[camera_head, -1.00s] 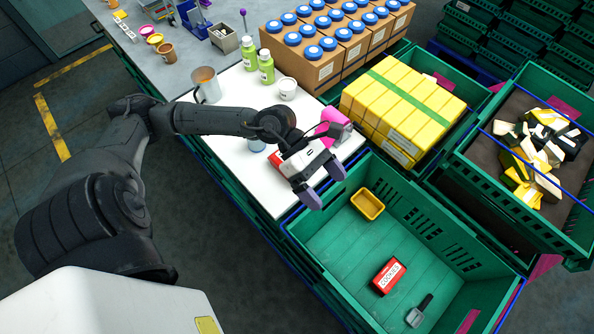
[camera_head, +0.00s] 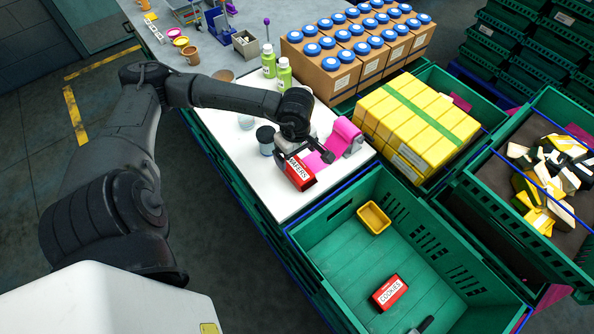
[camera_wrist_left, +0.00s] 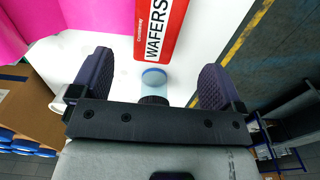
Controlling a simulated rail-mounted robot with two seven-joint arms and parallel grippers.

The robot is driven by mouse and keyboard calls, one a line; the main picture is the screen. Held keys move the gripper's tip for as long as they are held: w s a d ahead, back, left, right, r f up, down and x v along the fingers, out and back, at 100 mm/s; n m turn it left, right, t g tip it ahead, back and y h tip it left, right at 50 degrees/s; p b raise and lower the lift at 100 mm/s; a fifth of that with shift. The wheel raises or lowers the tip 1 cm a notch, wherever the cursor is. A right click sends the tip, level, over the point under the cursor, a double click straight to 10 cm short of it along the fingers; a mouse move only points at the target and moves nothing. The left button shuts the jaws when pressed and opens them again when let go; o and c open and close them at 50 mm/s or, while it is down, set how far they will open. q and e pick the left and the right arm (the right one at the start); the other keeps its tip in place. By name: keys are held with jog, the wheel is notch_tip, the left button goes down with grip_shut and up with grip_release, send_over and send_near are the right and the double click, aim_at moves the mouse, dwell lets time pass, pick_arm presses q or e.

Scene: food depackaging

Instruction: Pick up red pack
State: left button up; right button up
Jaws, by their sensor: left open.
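A red pack labelled WAFERS (camera_head: 301,173) is on the white tabletop near its front edge. It also shows in the left wrist view (camera_wrist_left: 161,24) at the top centre, beyond the fingertips. My left gripper (camera_head: 305,154) is beside the pack, on its far side in the head view, and partly hidden by my wrist. In the left wrist view the fingers (camera_wrist_left: 154,72) are wide apart with nothing between them touching. A second red pack labelled COOKIES (camera_head: 390,293) lies in the green crate (camera_head: 345,260).
Green bottles (camera_head: 284,76) and blue-lidded boxes (camera_head: 335,75) stand farther back. A yellow tray (camera_head: 374,218) is in the crate.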

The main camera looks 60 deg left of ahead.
aim_at(297, 168)
pick_arm(q)
jog(key=shift+w+f, duration=0.2)
jog(key=shift+f, duration=3.4)
jog(key=shift+c, duration=0.2)
jog(key=c, duration=1.1)
